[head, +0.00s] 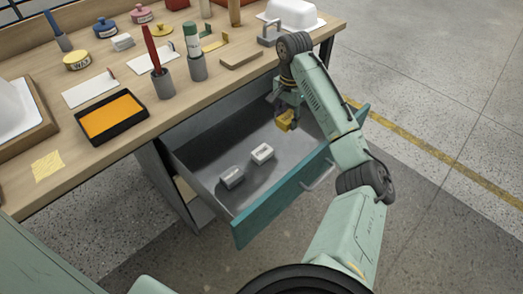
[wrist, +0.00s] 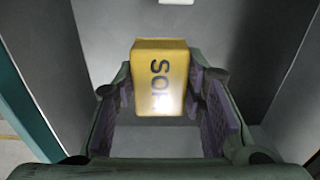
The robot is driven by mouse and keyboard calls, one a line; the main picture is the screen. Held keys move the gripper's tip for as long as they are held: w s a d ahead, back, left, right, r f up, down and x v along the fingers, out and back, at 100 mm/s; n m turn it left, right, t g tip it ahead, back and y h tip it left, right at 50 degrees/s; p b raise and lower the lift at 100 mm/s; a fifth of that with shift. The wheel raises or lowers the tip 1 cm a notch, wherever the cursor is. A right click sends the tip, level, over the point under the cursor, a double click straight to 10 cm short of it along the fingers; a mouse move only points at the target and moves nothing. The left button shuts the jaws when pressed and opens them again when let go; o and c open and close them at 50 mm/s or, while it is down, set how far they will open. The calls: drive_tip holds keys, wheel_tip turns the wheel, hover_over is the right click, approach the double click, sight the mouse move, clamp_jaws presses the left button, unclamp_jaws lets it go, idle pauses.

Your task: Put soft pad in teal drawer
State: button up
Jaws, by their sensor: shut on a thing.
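The soft pad is a small yellow block (head: 286,121) with dark lettering, and it also shows in the wrist view (wrist: 160,85). My gripper (head: 285,110) is shut on it, with a finger on each side in the wrist view (wrist: 163,88). The teal drawer (head: 290,198) is pulled open under the table, and my gripper holds the pad over its right, inner part. Two pale blocks lie on the drawer's grey floor, a white one (head: 262,153) and a greyer one (head: 232,177). The pad's height above the floor is hard to tell.
The wooden tabletop (head: 190,95) above the drawer holds an orange pad in a black tray (head: 110,118), grey cups with a red and a green marker, and several small items. The drawer floor around the two blocks is clear.

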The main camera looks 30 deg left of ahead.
sight(284, 147)
wheel_tip(284, 147, down, 11)
drive_tip(key=shift+r+p, duration=0.15)
drive_tip(key=shift+p, duration=0.2)
drive_tip(key=o, duration=1)
drive_tip(key=shift+o, duration=0.2)
wheel_tip(284, 147, up, 12)
drive_tip(key=shift+r, duration=0.1)
